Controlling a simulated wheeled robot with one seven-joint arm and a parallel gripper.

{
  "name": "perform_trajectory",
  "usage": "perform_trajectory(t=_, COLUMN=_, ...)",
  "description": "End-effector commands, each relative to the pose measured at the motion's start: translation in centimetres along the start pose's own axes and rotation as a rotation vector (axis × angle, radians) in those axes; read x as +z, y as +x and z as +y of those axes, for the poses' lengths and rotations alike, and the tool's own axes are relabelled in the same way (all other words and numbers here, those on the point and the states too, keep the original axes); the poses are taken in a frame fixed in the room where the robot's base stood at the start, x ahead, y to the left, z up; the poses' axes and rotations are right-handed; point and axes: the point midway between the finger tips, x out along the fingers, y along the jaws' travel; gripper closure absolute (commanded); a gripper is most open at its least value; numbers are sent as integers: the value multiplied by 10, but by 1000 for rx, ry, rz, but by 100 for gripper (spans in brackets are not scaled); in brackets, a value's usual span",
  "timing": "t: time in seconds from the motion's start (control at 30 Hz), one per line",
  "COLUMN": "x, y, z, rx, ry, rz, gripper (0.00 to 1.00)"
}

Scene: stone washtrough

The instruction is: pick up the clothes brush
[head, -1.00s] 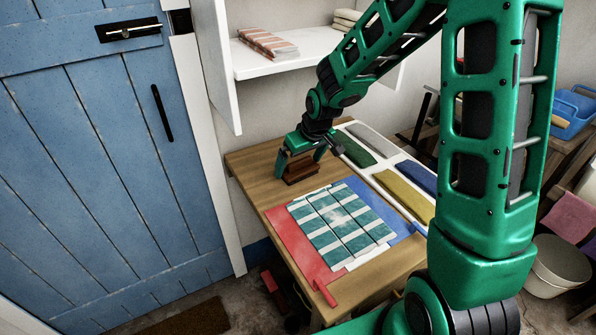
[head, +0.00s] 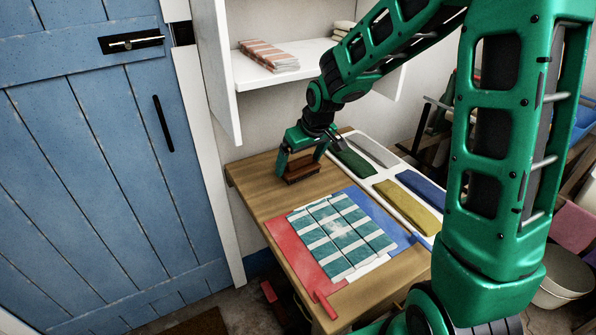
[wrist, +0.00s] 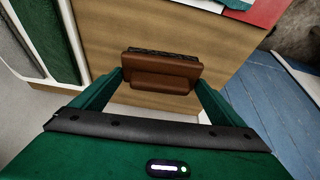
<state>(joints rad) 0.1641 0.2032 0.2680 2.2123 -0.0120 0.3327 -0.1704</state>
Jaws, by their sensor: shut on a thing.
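The clothes brush (head: 304,172) is brown with a dark bristle side, near the far left part of the wooden table. It also shows in the wrist view (wrist: 162,72), between the fingertips. My gripper (head: 301,165) reaches down from above with a green finger at each end of the brush. In the wrist view my gripper (wrist: 161,82) is shut on the brush. The head view does not clearly show whether the brush touches the table top.
A striped teal cloth (head: 338,232) lies on a red and blue folding board (head: 292,262) nearer on the table (head: 262,195). A white tray (head: 382,173) with several coloured folded cloths lies to the right. A white shelf (head: 290,72) hangs above.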

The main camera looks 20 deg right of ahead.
Motion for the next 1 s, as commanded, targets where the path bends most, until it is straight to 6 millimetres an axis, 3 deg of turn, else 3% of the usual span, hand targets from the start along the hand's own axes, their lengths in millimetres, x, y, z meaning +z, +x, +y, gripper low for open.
perform_trajectory(t=0.1, x=0, y=-15, z=-26, rx=-3, ry=-7, rz=3, gripper=31)
perform_trajectory(t=0.5, x=-1, y=-56, z=-89, rx=-2, ry=-4, rz=2, gripper=31)
perform_trajectory(t=0.73, x=-1, y=-69, z=-108, rx=-2, ry=-3, rz=1, gripper=31)
perform_trajectory(t=1.0, x=-1, y=-72, z=-114, rx=-2, ry=-1, rz=0, gripper=31)
